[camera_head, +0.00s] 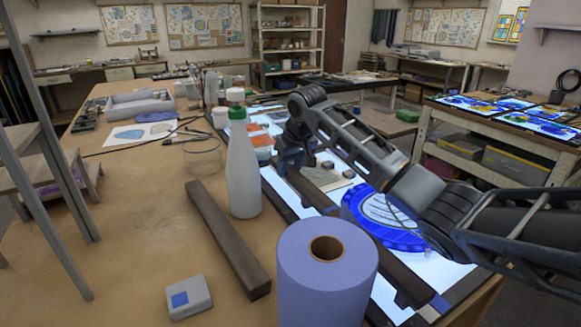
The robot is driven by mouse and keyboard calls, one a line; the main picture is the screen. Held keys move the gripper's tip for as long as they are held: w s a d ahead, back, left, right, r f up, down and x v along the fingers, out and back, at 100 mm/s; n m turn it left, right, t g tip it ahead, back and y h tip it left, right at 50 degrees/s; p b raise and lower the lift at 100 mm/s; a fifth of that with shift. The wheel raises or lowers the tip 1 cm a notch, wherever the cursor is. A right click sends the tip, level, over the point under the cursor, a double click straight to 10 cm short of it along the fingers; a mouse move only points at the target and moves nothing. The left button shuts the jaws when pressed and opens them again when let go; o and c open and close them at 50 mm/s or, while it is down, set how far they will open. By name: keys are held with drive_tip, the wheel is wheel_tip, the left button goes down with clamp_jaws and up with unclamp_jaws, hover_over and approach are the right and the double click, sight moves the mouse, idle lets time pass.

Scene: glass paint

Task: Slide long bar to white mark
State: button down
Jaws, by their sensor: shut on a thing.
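A long dark bar (306,189) lies across the lit glass panel (276,184), running from my gripper toward the near right. A second dark brown bar (226,238) lies apart on the wooden table, left of the panel. I cannot make out a white mark.
A blue paper roll (327,285) stands in front. A white bottle with a green cap (244,172) and a clear glass (202,158) stand left of the panel. A blue round painted glass (385,218) lies beside the long bar. A small grey box (189,298) sits at the near left.

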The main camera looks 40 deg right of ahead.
drive_tip(key=c, duration=1)
unclamp_jaws()
drive_tip(key=shift+r, duration=0.15)
drive_tip(key=o, duration=0.4)
drive_tip(key=shift+b+v, duration=0.6)
drive_tip(key=shift+v, duration=3.2)
drive_tip(key=shift+s, duration=0.1)
